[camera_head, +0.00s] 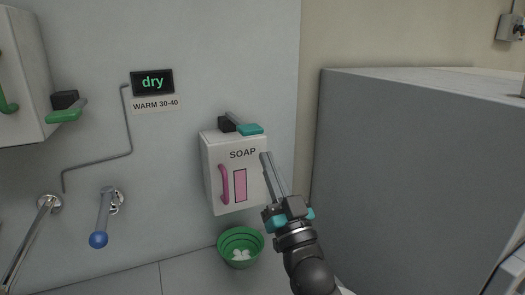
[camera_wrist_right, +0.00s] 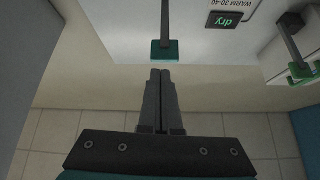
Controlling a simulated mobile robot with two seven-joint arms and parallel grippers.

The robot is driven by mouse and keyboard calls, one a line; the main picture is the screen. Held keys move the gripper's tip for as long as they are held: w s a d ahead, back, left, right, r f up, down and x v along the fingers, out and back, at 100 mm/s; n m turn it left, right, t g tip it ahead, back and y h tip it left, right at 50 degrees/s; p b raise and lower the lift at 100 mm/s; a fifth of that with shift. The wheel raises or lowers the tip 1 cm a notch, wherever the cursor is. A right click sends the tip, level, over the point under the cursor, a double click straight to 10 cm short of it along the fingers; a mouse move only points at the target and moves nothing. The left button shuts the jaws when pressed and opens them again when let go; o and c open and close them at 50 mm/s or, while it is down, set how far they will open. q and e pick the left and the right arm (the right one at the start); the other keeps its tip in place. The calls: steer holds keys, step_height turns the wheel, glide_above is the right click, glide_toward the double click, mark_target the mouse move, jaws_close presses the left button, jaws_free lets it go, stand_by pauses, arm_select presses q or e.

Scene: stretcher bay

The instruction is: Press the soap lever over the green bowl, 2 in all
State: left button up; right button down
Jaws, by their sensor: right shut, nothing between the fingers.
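The white soap dispenser (camera_head: 214,160), marked SOAP, hangs on the wall, with a pink handle and a pink window on its front. Its lever (camera_head: 250,129) sticks out at the top and ends in a teal pad. The lever's pad also shows in the right wrist view (camera_wrist_right: 165,50), just beyond my fingertips. The green bowl (camera_head: 240,236) stands below the dispenser with white blobs inside. My right gripper (camera_head: 266,156) is shut and empty, its fingertips in front of the dispenser's right side, below the lever pad; no contact is visible. My left gripper is not in view.
A display reading "dry" (camera_head: 152,82) sits above a WARM 30-40 label (camera_head: 156,104). A second box (camera_head: 24,80) has a green-ended lever. A large grey cabinet (camera_head: 410,170) fills the right.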

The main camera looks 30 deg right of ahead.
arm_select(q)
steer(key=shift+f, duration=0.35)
arm_select(e)
steer(key=shift+v, duration=1.5)
steer(key=shift+r, duration=0.1)
